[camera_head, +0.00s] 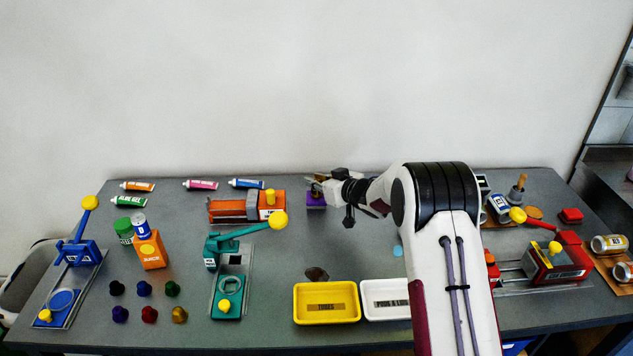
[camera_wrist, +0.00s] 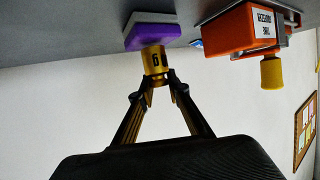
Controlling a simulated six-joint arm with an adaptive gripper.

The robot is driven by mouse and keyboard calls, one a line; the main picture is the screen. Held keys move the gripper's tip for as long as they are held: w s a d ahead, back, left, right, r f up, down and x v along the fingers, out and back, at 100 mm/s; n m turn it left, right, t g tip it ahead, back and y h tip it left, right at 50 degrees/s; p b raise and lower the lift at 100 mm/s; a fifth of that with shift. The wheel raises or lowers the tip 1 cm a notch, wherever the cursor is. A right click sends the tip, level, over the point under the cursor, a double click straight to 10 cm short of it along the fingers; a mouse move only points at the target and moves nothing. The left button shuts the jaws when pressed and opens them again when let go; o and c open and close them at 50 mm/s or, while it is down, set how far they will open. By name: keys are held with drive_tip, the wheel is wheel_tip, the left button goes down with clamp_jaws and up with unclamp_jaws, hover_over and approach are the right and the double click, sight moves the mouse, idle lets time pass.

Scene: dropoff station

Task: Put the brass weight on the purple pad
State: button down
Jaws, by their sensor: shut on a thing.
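The brass weight (camera_wrist: 154,60), a small gold cylinder marked 6, is between the fingertips of my gripper (camera_wrist: 158,80) in the wrist view. The gripper is shut on it. The purple pad (camera_wrist: 150,37), a purple top on a grey block, is right beyond the weight's far end; I cannot tell whether they touch. In the head view my gripper (camera_head: 318,182) is at the back of the table, over the purple pad (camera_head: 317,201). The weight is too small and covered to make out clearly there.
An orange toggle device (camera_head: 232,208) with a yellow knob stands just left of the pad; it also shows in the wrist view (camera_wrist: 243,32). Tubes (camera_head: 247,183) lie behind it. A yellow bin (camera_head: 326,316) and a white bin (camera_head: 385,314) stand at the front.

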drive_tip(key=shift+f, duration=0.15)
drive_tip(key=c, duration=1.9)
unclamp_jaws()
drive_tip(key=shift+f, duration=0.1)
drive_tip(key=shift+s+r, duration=0.1)
drive_tip(key=shift+r, duration=0.1)
drive_tip(key=shift+s+d+r, duration=0.1)
drive_tip(key=shift+d, duration=0.05)
drive_tip(key=shift+v, duration=5.75)
